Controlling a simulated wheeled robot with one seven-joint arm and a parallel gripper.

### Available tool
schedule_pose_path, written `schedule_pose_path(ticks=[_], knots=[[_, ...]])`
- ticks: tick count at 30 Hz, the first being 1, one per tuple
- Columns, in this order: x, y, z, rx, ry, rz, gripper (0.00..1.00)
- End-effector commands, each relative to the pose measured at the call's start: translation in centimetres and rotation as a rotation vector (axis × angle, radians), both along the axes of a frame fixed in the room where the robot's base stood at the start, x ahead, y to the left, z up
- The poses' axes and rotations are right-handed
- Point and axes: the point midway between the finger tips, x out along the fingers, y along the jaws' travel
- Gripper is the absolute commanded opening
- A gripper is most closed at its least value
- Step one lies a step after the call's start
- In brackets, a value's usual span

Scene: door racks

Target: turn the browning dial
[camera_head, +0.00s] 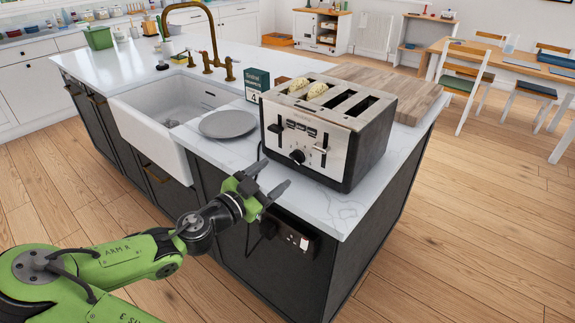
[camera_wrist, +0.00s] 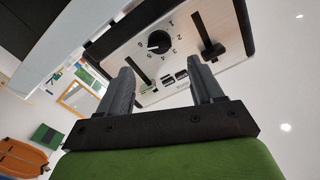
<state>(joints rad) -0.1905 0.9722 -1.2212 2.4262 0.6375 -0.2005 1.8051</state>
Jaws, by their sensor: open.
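The browning dial (camera_head: 297,156) is a round black knob on the front of the silver and black toaster (camera_head: 318,179). Bread shows in two slots on the toaster's left side.
A grey plate (camera_head: 228,124) and a dark green box (camera_head: 257,84) stand left of the toaster, near the white sink (camera_head: 150,137). A wooden board (camera_head: 385,84) lies behind it. A socket (camera_head: 290,236) is on the island's side, below my gripper. The counter's front right corner is clear.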

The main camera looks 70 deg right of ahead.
Motion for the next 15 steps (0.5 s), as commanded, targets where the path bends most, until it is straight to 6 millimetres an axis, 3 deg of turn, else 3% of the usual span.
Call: schedule_pose_path(ticks=[7, 15], knots=[[-2.3, -5.1, 0.0, 0.0, -0.001, -0.002, 0.66], [-2.8, -6.7, 0.0, 0.002, 0.0, 0.001, 0.66]])
